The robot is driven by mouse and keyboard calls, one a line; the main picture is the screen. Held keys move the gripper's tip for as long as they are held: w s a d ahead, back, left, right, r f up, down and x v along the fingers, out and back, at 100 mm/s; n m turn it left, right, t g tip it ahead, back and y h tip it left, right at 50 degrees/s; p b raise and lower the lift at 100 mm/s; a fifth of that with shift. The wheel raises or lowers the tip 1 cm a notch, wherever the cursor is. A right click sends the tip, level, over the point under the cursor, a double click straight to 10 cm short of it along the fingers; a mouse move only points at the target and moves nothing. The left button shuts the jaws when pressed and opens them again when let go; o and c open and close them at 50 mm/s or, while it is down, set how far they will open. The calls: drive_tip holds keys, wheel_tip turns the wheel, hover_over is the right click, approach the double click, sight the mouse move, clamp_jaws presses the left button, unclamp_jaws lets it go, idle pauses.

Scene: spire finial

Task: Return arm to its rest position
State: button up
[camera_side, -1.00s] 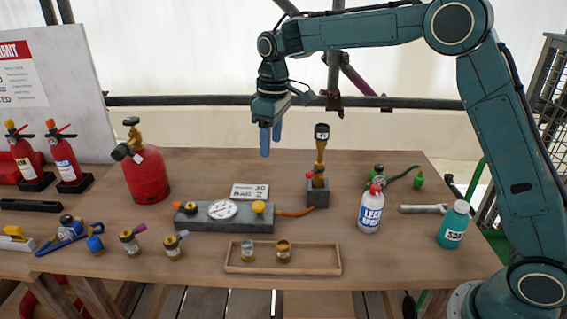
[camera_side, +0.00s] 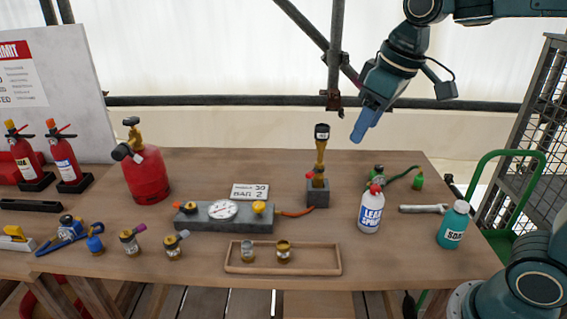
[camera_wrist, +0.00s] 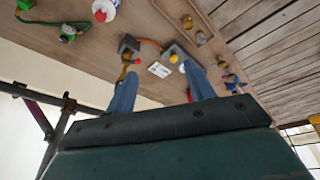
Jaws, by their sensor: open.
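My gripper (camera_side: 366,122) is raised above and behind the right part of the table, tilted with its blue fingers pointing down and to the left. In the wrist view my gripper (camera_wrist: 160,88) shows two blue fingers spread apart with nothing between them. The side view sees the fingers nearly in line. The gripper touches nothing. The arm is folded back toward the upper right, and part of it is cut off by the picture's edge.
The wooden table (camera_side: 400,285) holds a brass torch (camera_side: 320,155) on a grey block, a gauge unit (camera_side: 225,218), a leak spray bottle (camera_side: 370,212), a teal bottle (camera_side: 453,226), a tray (camera_side: 283,270) and a red cylinder (camera_side: 147,176). Scaffold poles (camera_side: 335,50) stand behind. A mesh cage (camera_side: 535,110) is at right.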

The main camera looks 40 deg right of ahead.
drive_tip(key=s+f+m+t, duration=0.1)
drive_tip(key=s+f, duration=0.1)
drive_tip(key=s, duration=0.5)
drive_tip(key=s+d+f+m+t, duration=0.1)
drive_tip(key=s+f, duration=0.1)
drive_tip(key=s, duration=0.5)
drive_tip(key=shift+d+f, duration=0.25)
drive_tip(key=shift+f, duration=0.05)
